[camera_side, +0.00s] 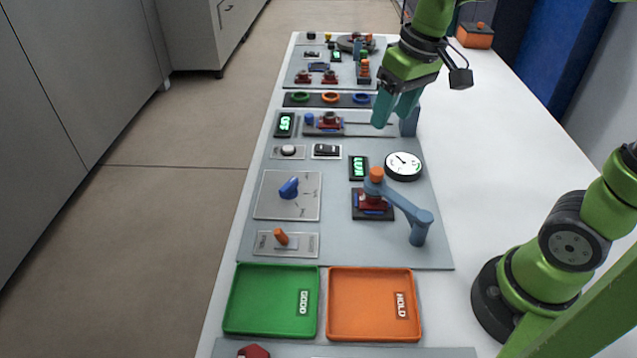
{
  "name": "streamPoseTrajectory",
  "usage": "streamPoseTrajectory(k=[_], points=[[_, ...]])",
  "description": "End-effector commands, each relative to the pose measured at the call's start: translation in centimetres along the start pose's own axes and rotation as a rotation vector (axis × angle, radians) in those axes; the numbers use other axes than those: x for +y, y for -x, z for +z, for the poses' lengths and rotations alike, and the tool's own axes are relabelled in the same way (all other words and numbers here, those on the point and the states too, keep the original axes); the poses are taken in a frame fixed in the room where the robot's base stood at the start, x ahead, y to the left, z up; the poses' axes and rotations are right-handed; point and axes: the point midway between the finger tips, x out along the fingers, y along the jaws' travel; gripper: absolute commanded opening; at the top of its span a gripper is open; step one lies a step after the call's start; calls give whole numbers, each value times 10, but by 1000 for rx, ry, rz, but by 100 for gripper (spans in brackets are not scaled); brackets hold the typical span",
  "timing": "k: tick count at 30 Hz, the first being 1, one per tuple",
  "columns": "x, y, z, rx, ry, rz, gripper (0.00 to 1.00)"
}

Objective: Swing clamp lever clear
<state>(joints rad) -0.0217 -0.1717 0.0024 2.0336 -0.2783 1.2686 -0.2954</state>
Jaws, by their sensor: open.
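The clamp lever (402,203) is a blue-grey arm on the grey panel (340,225). Its right end joins an upright post (420,230), and its left end carries an orange cap (376,174). The capped end lies over a dark red part (371,199) in a dark fixture (372,214), partly hiding that part. My gripper (384,122) has teal fingers and is open, with nothing seen between them. It is above the far part of the panel, behind the lever and apart from it.
A round white gauge (404,162) and a green-lit display (358,167) stand just behind the lever. A blue knob (289,188) and an orange toggle (280,236) are to its left. Green (270,300) and orange (365,305) trays lie in front.

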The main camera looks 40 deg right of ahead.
Motion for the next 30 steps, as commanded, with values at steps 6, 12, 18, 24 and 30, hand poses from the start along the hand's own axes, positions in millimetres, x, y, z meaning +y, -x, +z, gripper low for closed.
streamPoseTrajectory(k=[6,12,18,24,30], points=[[8,6,-32,-174,205,64,56],[8,9,-25,-212,269,57,56],[11,-21,-18,-214,270,56,56],[14,-65,-10,-213,269,56,56],[18,-107,-1,-213,268,56,56]])
